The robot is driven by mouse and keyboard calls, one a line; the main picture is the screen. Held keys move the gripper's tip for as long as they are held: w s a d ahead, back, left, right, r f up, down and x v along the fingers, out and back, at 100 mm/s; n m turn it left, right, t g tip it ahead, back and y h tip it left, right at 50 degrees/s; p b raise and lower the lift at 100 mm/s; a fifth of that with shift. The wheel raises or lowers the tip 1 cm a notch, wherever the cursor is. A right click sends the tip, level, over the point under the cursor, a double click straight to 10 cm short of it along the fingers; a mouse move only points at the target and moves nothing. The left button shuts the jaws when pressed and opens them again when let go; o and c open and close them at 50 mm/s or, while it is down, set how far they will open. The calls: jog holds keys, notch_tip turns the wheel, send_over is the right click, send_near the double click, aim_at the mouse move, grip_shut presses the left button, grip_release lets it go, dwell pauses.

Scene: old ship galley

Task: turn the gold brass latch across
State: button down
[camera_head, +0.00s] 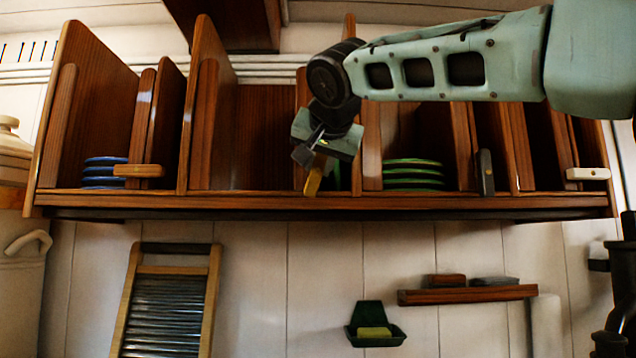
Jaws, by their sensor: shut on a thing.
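The gold brass latch (315,177) is on the front edge of the wooden plate rack, in the middle bay. It stands near upright, leaning a little, with its lower end at the shelf edge. My gripper (312,157) comes from the upper right and is shut on the latch's upper part, which the fingers partly hide. My arm and gripper also cover part of the middle bay and the divider behind.
The rack (270,202) has several upright dividers. Other latches are wooden (139,171), dark (486,172) and white (588,174). Blue plates (104,172) and green plates (412,174) sit inside. Below hang a washboard (168,300), soap dish (375,334) and small shelf (467,295).

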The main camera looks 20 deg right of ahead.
jog(key=m+b, duration=0.1)
jog(key=b, duration=0.1)
jog(key=f+m+y+b, duration=0.1)
jog(key=b, duration=0.2)
jog(key=shift+s+d+m+t+y, duration=0.1)
jog(key=shift+d+m+t+y, duration=0.2)
jog(key=shift+t, duration=0.1)
jog(key=m+t+b, duration=0.1)
jog(key=m+b, duration=0.1)
jog(key=b, duration=0.2)
jog(key=m+t+y+b, duration=0.1)
jog(key=m+b, duration=0.2)
jog(key=b, duration=0.1)
jog(key=m+t+y+b, duration=0.1)
jog(key=m+b, duration=0.2)
jog(key=shift+d+f+t+b, duration=0.25)
jog(key=shift+f+t+b, duration=0.05)
jog(key=shift+f+b, duration=0.1)
jog(key=shift+r+m, duration=0.1)
jog(key=shift+m, duration=0.3)
jog(key=c, duration=1.2)
grip_release()
jog(key=shift+c, duration=0.2)
jog(key=shift+s, duration=0.1)
jog(key=s+d+b, duration=0.1)
jog(key=s+b, duration=0.2)
jog(key=s, duration=1.4)
jog(key=shift+s+d+y+b, duration=0.2)
jog(key=shift+y+b, duration=0.1)
jog(key=shift+b, duration=0.1)
